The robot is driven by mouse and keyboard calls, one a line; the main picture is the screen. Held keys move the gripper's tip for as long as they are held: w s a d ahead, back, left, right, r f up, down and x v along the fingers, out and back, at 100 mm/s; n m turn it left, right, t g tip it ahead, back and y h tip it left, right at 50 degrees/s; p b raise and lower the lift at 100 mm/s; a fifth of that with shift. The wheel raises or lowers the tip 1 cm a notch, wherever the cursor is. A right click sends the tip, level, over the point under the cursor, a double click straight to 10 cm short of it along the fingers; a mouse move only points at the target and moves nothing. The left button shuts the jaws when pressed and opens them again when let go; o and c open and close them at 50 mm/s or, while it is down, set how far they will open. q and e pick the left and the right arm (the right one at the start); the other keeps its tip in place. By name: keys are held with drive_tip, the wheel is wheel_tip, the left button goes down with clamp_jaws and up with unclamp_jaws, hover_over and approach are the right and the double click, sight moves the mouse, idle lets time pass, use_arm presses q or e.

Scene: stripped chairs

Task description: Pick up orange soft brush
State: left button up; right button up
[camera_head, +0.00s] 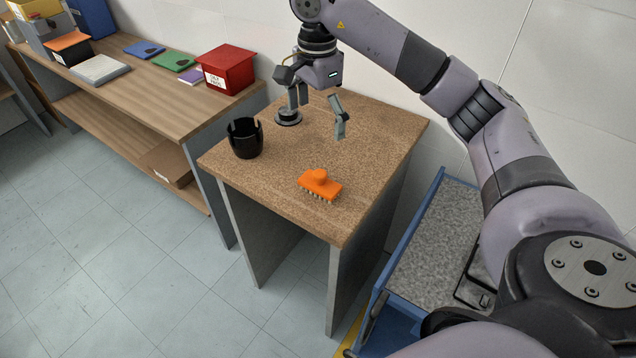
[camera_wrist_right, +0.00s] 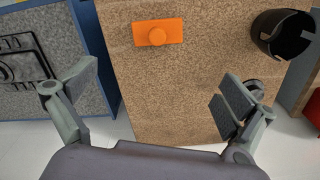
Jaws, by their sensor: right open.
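The orange soft brush (camera_head: 319,185) lies bristles down on the brown speckled table (camera_head: 270,185), near its front right edge. In the right wrist view the brush (camera_wrist_right: 158,32) is at the top, with its round knob facing the camera. My right gripper (camera_head: 318,108) is open and empty above the back part of the table, behind the brush. In the right wrist view its two fingers (camera_wrist_right: 158,95) are spread wide, with bare tabletop between them. The brush is apart from the fingers. My left gripper is not in view.
A black cup-shaped holder (camera_head: 244,138) stands on the table left of the brush. A small dark round object (camera_head: 289,118) sits near the back. A blue-framed cart (camera_head: 425,245) is at the right. A wooden bench (camera_head: 150,95) with a red bin (camera_head: 228,69) is at the left.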

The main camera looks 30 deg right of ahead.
sight(320, 173)
wheel_tip(320, 173, down, 11)
drive_tip(key=shift+f+p, duration=0.15)
drive_tip(key=shift+p, duration=0.85)
drive_tip(key=f, duration=0.1)
drive_tip(key=f+p, duration=0.2)
drive_tip(key=f, duration=0.1)
drive_tip(key=shift+s+d, duration=0.2)
drive_tip(key=shift+s, duration=0.05)
drive_tip(key=shift+f, duration=0.65)
drive_tip(key=shift+c, duration=0.5)
drive_tip(key=c, duration=0.7)
drive_tip(key=shift+s+r, duration=0.1)
drive_tip(key=shift+s, duration=0.05)
drive_tip(key=c, duration=0.6)
drive_tip(key=shift+s+a, duration=0.1)
drive_tip(key=c, duration=0.7)
drive_tip(key=shift+o, duration=0.2)
